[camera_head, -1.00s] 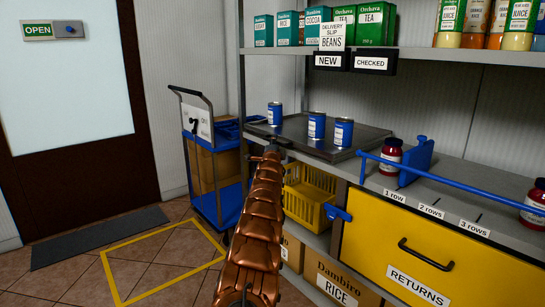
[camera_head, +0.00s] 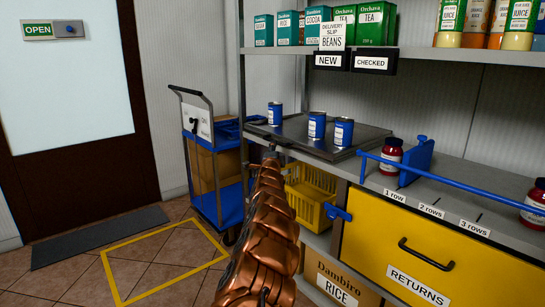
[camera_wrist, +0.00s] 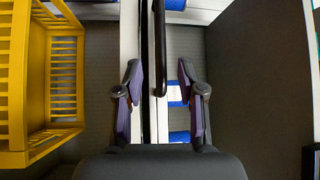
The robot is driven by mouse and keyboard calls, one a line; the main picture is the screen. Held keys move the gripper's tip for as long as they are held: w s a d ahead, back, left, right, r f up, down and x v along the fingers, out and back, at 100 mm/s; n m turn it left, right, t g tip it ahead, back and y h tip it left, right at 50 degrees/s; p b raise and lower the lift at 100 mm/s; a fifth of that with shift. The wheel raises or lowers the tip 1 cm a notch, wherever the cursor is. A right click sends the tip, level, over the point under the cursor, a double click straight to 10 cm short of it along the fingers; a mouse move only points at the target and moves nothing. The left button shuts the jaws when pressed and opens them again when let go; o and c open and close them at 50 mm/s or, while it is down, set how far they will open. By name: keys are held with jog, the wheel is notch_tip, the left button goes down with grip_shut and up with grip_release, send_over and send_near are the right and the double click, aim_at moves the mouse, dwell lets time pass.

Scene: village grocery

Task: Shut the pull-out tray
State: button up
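The dark grey pull-out tray (camera_head: 292,136) sits on the counter, with three blue cans (camera_head: 316,125) standing upright on it. Its front edge lies along the counter's front. My gripper is at that edge in the head view (camera_head: 270,154), small and mostly hidden by my copper arm. In the wrist view my gripper (camera_wrist: 159,72) is open, its two fingers apart. A black bar, seemingly the tray's handle (camera_wrist: 160,45), runs upright between and ahead of the fingers. Contact with the bar cannot be made out.
A yellow crate (camera_head: 309,204) stands on the shelf below and fills the wrist view's left side (camera_wrist: 20,80). A blue trolley (camera_head: 218,205) stands left of the counter. A yellow returns drawer (camera_head: 400,225) and a blue rail (camera_head: 465,183) are at right.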

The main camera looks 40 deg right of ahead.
jog(key=shift+v, duration=2.05)
jog(key=shift+w+a, duration=0.15)
jog(key=shift+a, duration=0.05)
